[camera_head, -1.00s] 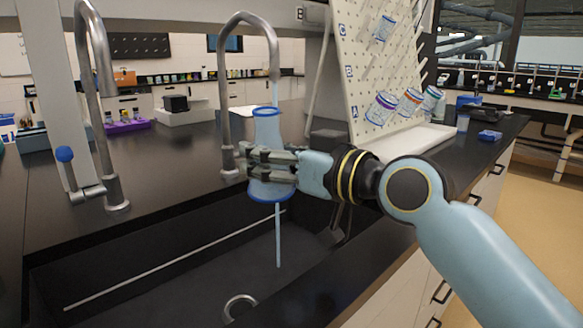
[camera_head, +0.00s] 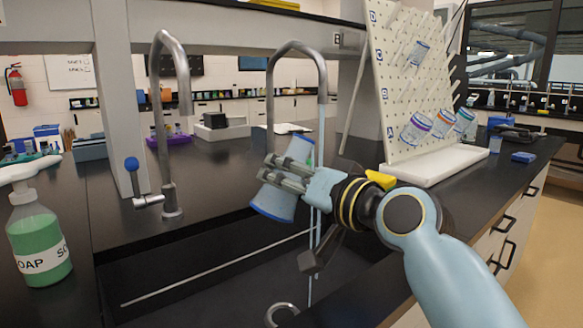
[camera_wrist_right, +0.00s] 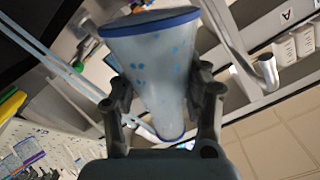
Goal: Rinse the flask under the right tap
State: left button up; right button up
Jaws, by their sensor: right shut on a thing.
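My right gripper (camera_head: 283,177) is shut on the flask (camera_head: 275,204), a translucent pale-blue conical vessel with blue rims. The flask is tilted over the sink (camera_head: 200,285). In the right wrist view the flask (camera_wrist_right: 155,65) sits between the two fingers (camera_wrist_right: 165,108), with blue drops on its wall. The right tap (camera_head: 297,47) arches behind it. A thin water stream (camera_head: 321,130) falls from its spout, passes at the gripper and goes on down into the sink. The flask body appears left of the stream. My left gripper is not in view.
The left tap (camera_head: 162,110) with a blue-knobbed lever stands left, with no stream visible. A green soap bottle (camera_head: 38,240) is at the far left. A pegboard rack (camera_head: 400,90) with several vessels and a white tray (camera_head: 440,165) stands right, beyond my arm.

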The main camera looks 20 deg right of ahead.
jog(key=m+p, duration=0.1)
jog(key=m, duration=0.2)
jog(key=a+r+m+p, duration=0.1)
jog(key=m, duration=0.1)
jog(key=shift+s+r+p, duration=0.1)
jog(key=shift+s+p, duration=0.1)
jog(key=shift+p, duration=0.1)
jog(key=m+p, duration=0.1)
jog(key=m, duration=0.1)
jog(key=r+m+p, duration=0.1)
jog(key=m, duration=0.1)
jog(key=shift+s+a+m+p, duration=0.1)
jog(key=shift+a+m+p, duration=0.1)
jog(key=shift+m+p, duration=0.2)
jog(key=m+p, duration=0.2)
jog(key=r+m+p, duration=0.1)
jog(key=m, duration=0.1)
jog(key=shift+r+m+t+y+p, duration=0.1)
jog(key=shift+m+t+y+p, duration=0.2)
jog(key=shift+p, duration=0.1)
jog(key=shift+d+r+m+p, duration=0.1)
jog(key=shift+r+m+p, duration=0.1)
jog(key=shift+m+p, duration=0.65)
jog(key=shift+d+r+m+p, duration=0.15)
jog(key=shift+m+p, duration=0.25)
jog(key=shift+m, duration=0.85)
jog(key=shift+a, duration=0.1)
